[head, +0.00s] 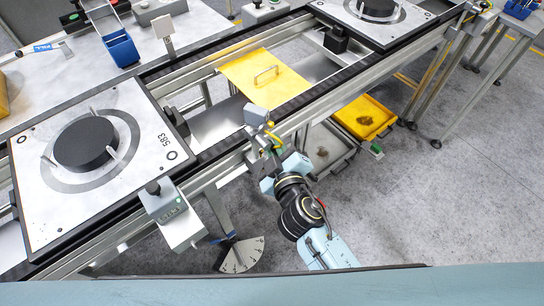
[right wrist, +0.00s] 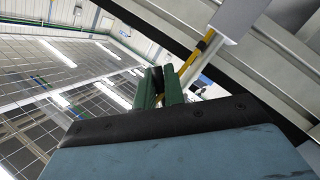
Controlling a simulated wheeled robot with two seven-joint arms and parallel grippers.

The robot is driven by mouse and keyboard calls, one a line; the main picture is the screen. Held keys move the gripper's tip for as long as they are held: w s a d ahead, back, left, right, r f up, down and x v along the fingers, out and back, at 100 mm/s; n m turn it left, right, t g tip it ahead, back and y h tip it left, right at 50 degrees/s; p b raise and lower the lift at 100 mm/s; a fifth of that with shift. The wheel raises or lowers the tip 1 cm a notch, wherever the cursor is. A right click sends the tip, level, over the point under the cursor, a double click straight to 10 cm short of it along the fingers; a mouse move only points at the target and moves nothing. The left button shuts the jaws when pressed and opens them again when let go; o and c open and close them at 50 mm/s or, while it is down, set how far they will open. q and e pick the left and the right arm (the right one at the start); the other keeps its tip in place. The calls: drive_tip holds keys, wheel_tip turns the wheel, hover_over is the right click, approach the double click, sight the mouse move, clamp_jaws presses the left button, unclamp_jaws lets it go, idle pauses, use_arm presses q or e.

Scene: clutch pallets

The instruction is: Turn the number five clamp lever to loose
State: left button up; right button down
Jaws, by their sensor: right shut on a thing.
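My right gripper (head: 268,155) is at the near rail of the conveyor, low beside a small grey box (head: 256,115) with a yellow cable. In the right wrist view its green fingers (right wrist: 160,76) are close together on a dark piece (right wrist: 157,84), which looks like the handle of the clamp lever. Most of it is hidden by the fingers, and no number five is readable. The lever's angle cannot be told. My left gripper is out of view.
A pallet (head: 40,150) marked 583 with a black disc sits on the conveyor at left; another (head: 345,12) is at the back. A yellow plate (head: 240,75) with a handle lies between. Yellow and grey bins stand below.

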drive_tip(key=n+b, duration=0.1)
drive_tip(key=b, duration=0.1)
drive_tip(key=n+t+b, duration=0.1)
drive_tip(key=n+b, duration=0.1)
drive_tip(key=r+n+t+b, duration=0.1)
drive_tip(key=b, duration=0.1)
drive_tip(key=shift+w+d, duration=0.25)
drive_tip(key=shift+d, duration=0.1)
drive_tip(key=shift+r+n, duration=0.1)
drive_tip(key=shift+n, duration=0.4)
drive_tip(key=shift+r+n+t+y+b, duration=0.35)
drive_tip(key=shift+n+t+b, duration=0.15)
drive_tip(key=shift+n+b, duration=0.3)
drive_tip(key=shift+r, duration=0.1)
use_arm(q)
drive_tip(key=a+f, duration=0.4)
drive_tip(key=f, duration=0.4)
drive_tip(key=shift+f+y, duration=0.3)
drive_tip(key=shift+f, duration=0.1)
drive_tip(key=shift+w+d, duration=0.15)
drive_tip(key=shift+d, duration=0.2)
use_arm(e)
drive_tip(key=c, duration=1.5)
unclamp_jaws()
